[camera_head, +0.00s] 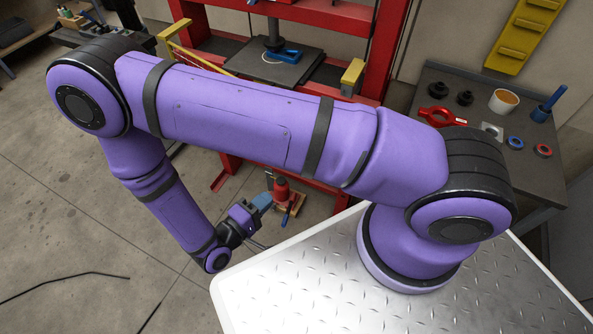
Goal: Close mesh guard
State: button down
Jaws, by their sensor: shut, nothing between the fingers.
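A red press frame (387,45) stands behind my arm, with a dark bed plate (305,68) between its posts. A yellow-edged bar (203,57) juts out at the frame's left side and may be the edge of the mesh guard. No mesh is clearly visible, and my purple arm hides much of the frame's lower front. My gripper (262,202) is low, below and in front of the press, away from the yellow bar. It is small in the picture and looks shut and empty.
A red bottle jack (281,188) stands on a wooden block near my gripper. A blue item (285,56) lies on the press bed. A bench (520,160) at right holds a red clamp, rings and a cup. The concrete floor at left is mostly clear.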

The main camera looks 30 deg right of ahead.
jog(key=x, duration=1.4)
